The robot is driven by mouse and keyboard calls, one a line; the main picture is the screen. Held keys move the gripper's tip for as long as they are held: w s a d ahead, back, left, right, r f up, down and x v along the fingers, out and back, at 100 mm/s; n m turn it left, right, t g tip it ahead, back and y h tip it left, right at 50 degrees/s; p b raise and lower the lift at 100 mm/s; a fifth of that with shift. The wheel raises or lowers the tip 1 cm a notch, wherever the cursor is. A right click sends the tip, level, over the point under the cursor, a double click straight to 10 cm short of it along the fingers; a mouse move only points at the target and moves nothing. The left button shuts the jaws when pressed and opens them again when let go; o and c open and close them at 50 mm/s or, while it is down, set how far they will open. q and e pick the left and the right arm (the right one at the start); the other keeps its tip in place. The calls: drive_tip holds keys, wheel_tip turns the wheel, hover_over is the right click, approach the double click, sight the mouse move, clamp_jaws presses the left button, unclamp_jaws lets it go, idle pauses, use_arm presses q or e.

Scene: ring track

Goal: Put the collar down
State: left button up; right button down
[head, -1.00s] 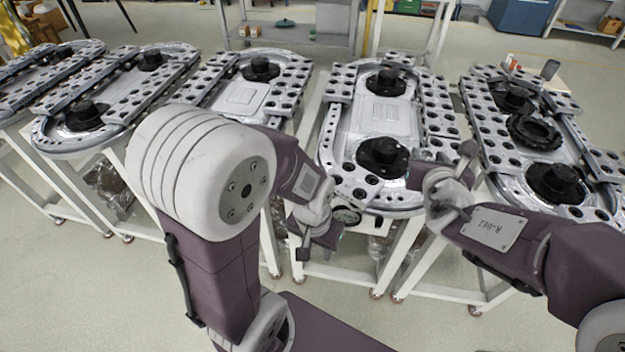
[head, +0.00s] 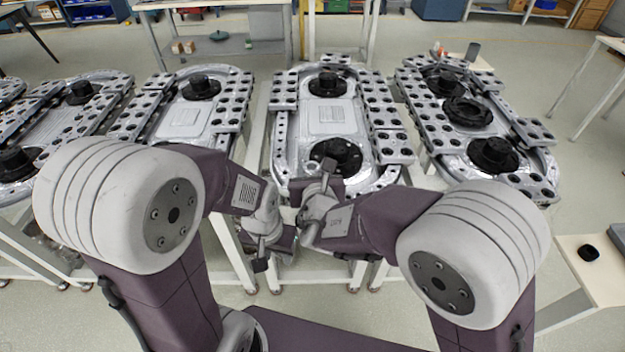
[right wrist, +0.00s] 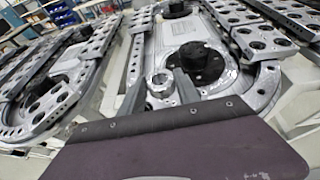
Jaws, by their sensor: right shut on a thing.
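The collar (right wrist: 160,84) is a small silvery ring. In the right wrist view it sits between the two dark fingers of my right gripper (right wrist: 159,92), which is shut on it. In the head view the collar (head: 312,166) shows partly, just above my right gripper (head: 309,191), at the near end of the middle track (head: 330,113). I cannot tell whether it touches the track. A black round hub (head: 338,157) stands just beyond it. My left gripper (head: 268,240) is lower and to the left, in front of the track; its jaw opening is unclear.
A track (head: 184,120) stands on the left and another (head: 450,85) on the right. The right one carries a black ribbed ring (head: 467,111) between its hubs. A side table (head: 600,262) with a small black item (head: 588,253) is at right.

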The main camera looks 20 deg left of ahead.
drive_tip(key=shift+w+f+b, duration=0.1)
drive_tip(key=shift+f+b, duration=0.2)
drive_tip(key=shift+f, duration=1.7)
drive_tip(key=c, duration=0.9)
unclamp_jaws()
drive_tip(key=shift+f, duration=0.1)
drive_tip(key=shift+o, duration=0.2)
